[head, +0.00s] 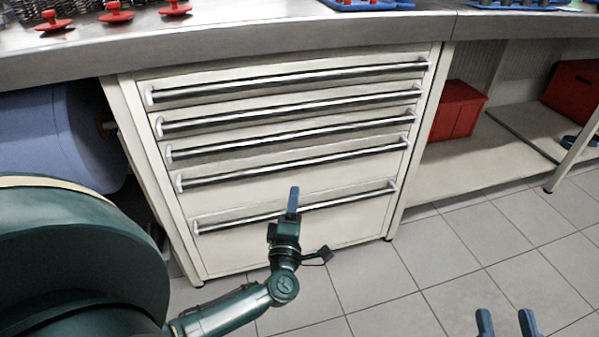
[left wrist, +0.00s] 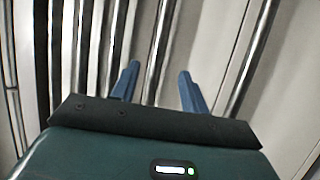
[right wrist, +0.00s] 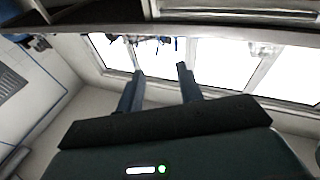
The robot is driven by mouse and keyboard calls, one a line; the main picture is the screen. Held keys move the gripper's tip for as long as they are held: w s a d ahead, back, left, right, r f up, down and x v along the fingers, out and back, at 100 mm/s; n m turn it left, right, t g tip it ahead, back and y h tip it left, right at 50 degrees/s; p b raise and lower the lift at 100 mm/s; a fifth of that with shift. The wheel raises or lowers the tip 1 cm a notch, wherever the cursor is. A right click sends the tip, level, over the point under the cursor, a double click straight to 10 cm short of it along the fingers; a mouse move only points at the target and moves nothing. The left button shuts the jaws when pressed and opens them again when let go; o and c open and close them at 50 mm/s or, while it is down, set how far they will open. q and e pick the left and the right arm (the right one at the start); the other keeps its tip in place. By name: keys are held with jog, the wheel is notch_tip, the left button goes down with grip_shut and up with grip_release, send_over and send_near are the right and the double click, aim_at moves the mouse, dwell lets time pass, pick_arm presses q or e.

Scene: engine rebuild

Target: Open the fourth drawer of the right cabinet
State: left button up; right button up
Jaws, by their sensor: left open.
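The cream cabinet (head: 160,175) under the bench has five drawers with long silver bar handles, all looking closed. The fourth handle from the top (head: 270,168) runs above my left gripper (head: 292,203) in the head view. The left gripper is seen edge-on there, overlapping the fifth handle (head: 345,199). In the left wrist view, my left gripper (left wrist: 157,85) is open, and the fourth handle (left wrist: 160,45) passes between its fingers in the picture. The fifth handle (left wrist: 252,60) lies to their right. Contact cannot be told. My right gripper (head: 506,322) is open and empty at the lower right.
The metal bench top (head: 240,48) overhangs the cabinet. Red bins (head: 457,110) stand on a low shelf (head: 470,168) to the right. A blue drum (head: 60,130) is at the left. The tiled floor (head: 450,260) in front is clear.

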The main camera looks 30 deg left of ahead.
aim_at(299, 168)
pick_arm(q)
jog(key=b+x, duration=0.1)
jog(key=x, duration=0.5)
jog(key=shift+b+x, duration=0.9)
jog(key=shift+x, duration=1.45)
pick_arm(e)
jog(key=shift+w+r+n+t+y, duration=0.2)
jog(key=shift+r+y, duration=0.25)
jog(key=shift+w+r+n+t+y, duration=0.2)
jog(key=shift+r+y, duration=0.25)
pick_arm(q)
jog(key=shift+r, duration=0.1)
jog(key=shift+c, duration=0.6)
jog(key=shift+d, duration=0.1)
grip_shut()
pick_arm(e)
jog(key=shift+f, duration=0.1)
